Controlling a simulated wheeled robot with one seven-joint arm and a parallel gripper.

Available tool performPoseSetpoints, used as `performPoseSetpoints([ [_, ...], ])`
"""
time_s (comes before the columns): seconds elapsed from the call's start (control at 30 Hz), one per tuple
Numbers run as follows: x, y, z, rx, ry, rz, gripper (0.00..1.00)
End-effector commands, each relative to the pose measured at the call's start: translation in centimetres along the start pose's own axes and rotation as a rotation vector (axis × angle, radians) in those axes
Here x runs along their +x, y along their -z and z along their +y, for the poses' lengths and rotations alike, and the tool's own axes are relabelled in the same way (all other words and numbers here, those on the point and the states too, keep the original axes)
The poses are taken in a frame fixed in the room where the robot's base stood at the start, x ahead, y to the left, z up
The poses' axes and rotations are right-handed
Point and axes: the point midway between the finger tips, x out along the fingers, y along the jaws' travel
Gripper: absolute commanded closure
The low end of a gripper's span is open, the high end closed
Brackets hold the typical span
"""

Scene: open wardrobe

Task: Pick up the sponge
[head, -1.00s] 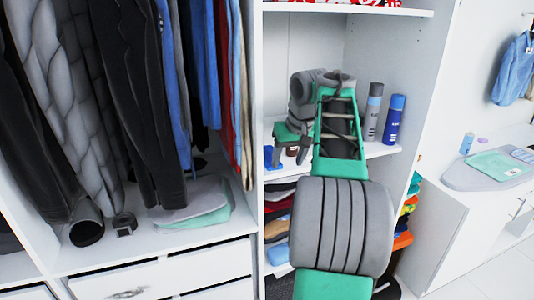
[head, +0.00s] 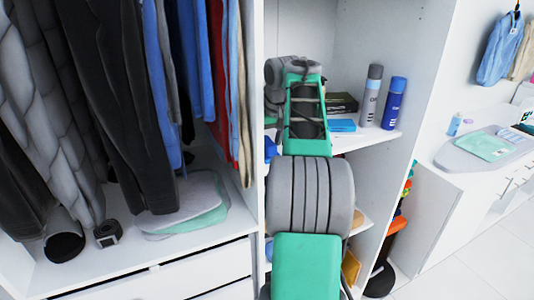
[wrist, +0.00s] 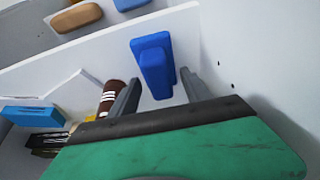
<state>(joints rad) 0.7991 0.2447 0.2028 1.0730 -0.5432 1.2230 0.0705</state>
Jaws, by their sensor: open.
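A blue block-like thing with a raised part (wrist: 153,65), which I take to be the sponge, stands on the white shelf near its edge in the wrist view. My gripper (wrist: 160,80) is open, with one grey finger on each side of the blue block's near end. I cannot tell whether either finger touches it. In the head view only a blue bit of it (head: 270,147) shows at the left of the shelf. My arm hides most of the gripper there.
A brown bottle (wrist: 112,92) stands close to the left finger. A flat blue box (wrist: 32,115) and dark boxes lie farther left. Two spray cans (head: 371,95) (head: 393,103) stand at the shelf's right. The wardrobe's upright panel (head: 258,120) is close left of my arm.

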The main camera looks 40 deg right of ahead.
Motion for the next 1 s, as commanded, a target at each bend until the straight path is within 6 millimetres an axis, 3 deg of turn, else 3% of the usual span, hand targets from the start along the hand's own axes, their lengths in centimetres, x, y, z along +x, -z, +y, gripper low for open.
performPoseSetpoints([
  [0.27,0.68,0.0,0.14,0.001,-0.002,0.001,0.44],
  [1.0,0.67,-0.02,0.12,0.001,-0.002,0.001,1.0],
])
